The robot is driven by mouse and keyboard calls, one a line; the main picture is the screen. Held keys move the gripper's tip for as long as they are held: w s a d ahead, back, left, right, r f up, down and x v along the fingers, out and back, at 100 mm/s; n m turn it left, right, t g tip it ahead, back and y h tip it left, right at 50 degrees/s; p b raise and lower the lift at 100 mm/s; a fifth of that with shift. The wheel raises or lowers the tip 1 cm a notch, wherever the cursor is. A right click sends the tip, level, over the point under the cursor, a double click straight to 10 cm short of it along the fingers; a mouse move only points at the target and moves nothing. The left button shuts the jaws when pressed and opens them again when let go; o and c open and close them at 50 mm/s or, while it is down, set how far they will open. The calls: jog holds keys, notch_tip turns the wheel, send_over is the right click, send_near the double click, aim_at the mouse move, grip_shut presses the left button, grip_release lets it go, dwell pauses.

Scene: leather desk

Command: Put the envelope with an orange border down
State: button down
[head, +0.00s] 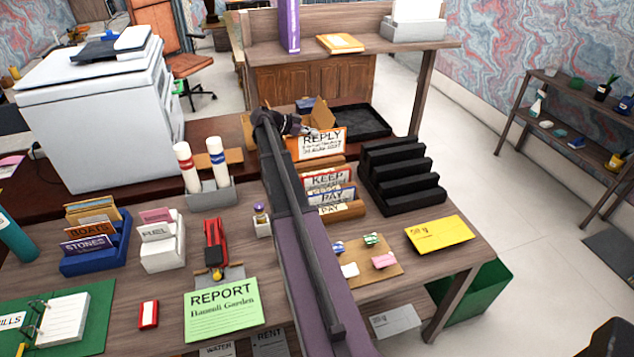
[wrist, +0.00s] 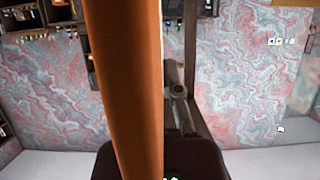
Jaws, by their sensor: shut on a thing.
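The envelope with an orange border (head: 318,144) reads REPLY and is upright, facing the head camera. My gripper (head: 298,128) is shut on it at its upper left. In the wrist view the envelope (wrist: 127,85) is a tall orange-brown strip, close up, with dark gripper parts (wrist: 190,160) at the bottom. I cannot tell whether the orange-bordered envelope touches the rack. My arm hides part of the desk.
A black stepped rack (head: 402,180) stands empty to the right, with a black tray (head: 362,122) behind. A yellow envelope (head: 439,234) lies near the desk's right edge. A shelf (head: 350,50) rises behind.

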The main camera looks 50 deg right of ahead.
aim_at(313, 155)
notch_tip(313, 155, down, 6)
jog(key=b, duration=0.6)
jog(key=shift+f, duration=0.1)
jog(key=shift+f, duration=0.1)
dwell(0.5)
jog(key=shift+f+b, duration=1.8)
jog(key=shift+b, duration=0.25)
jog(key=shift+f, duration=0.15)
jog(key=c, duration=0.8)
grip_release()
jog(key=shift+r, duration=0.2)
